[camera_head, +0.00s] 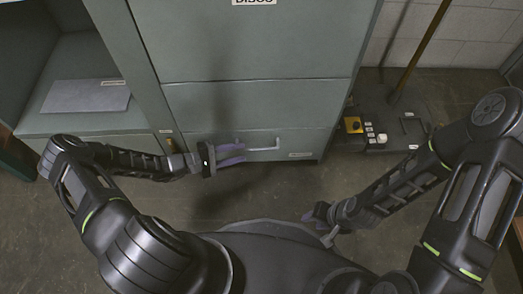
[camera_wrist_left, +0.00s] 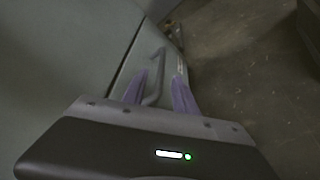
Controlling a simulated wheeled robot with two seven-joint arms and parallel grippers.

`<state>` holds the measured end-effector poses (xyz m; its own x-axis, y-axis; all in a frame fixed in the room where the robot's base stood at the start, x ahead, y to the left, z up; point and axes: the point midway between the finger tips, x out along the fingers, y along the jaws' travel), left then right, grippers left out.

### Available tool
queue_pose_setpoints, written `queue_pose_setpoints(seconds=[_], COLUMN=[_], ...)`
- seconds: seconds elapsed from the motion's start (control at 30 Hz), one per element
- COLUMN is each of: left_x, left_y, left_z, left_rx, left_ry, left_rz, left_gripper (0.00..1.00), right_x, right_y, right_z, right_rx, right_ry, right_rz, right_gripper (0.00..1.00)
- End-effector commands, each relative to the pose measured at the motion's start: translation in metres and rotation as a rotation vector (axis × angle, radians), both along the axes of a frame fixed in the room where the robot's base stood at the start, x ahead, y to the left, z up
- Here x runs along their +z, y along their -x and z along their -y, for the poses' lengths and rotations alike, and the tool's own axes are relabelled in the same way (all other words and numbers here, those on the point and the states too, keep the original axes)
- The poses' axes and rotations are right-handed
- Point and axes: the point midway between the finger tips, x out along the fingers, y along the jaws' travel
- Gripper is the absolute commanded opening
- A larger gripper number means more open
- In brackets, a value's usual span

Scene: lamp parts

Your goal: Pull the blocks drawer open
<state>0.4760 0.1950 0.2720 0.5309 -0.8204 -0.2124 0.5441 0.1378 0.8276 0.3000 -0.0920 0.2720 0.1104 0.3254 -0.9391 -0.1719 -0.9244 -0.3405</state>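The drawer looks flush with the cabinet. My left gripper (camera_head: 238,154) is at the left end of the handle. In the left wrist view, its two purple fingers (camera_wrist_left: 159,92) stand apart, with the handle bar (camera_wrist_left: 155,75) appearing between them; I cannot tell whether they touch it. My right gripper (camera_head: 322,214) is low at the right, away from the drawer, and its finger opening is unclear.
An upper drawer front (camera_head: 250,40) carries a "DISCS" label. An open compartment (camera_head: 85,60) with a grey sheet (camera_head: 87,96) is at the left. A dark base with a pole and a yellow part (camera_head: 353,125) stands right of the cabinet. The floor before the drawer is clear.

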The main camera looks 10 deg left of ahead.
Motion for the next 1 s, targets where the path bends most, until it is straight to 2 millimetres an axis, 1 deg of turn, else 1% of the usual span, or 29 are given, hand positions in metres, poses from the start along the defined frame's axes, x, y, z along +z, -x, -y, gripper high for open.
queue_pose_setpoints(seconds=[0.17,0.27,0.37,0.6,0.73,0.83,1.0], left_x=[0.000,-0.002,-0.005,-0.014,-0.017,-0.017,-0.017], left_y=[0.000,-0.003,-0.008,-0.028,-0.036,-0.040,-0.041], left_z=[0.002,0.007,0.016,0.047,0.059,0.064,0.066], left_rx=[-0.003,-0.004,-0.004,-0.006,-0.004,-0.004,-0.003], left_ry=[-0.001,0.000,0.000,0.001,-0.002,-0.002,-0.003], left_rz=[-0.001,-0.001,-0.001,-0.002,-0.003,-0.002,-0.003], left_gripper=[0.34,0.34,0.34,0.34,0.34,0.34,0.34], right_x=[0.000,-0.002,-0.006,-0.017,-0.021,-0.023,-0.022], right_y=[0.000,0.000,-0.001,-0.002,-0.003,-0.004,-0.004], right_z=[0.000,0.000,0.000,0.000,-0.001,-0.001,-0.001], right_rx=[0.000,0.000,-0.001,-0.004,-0.004,-0.005,-0.005], right_ry=[0.000,0.000,0.000,0.001,0.002,0.002,0.002], right_rz=[0.000,0.000,0.002,0.007,0.009,0.010,0.010], right_gripper=[0.36,0.36,0.36,0.36,0.36,0.36,0.36])
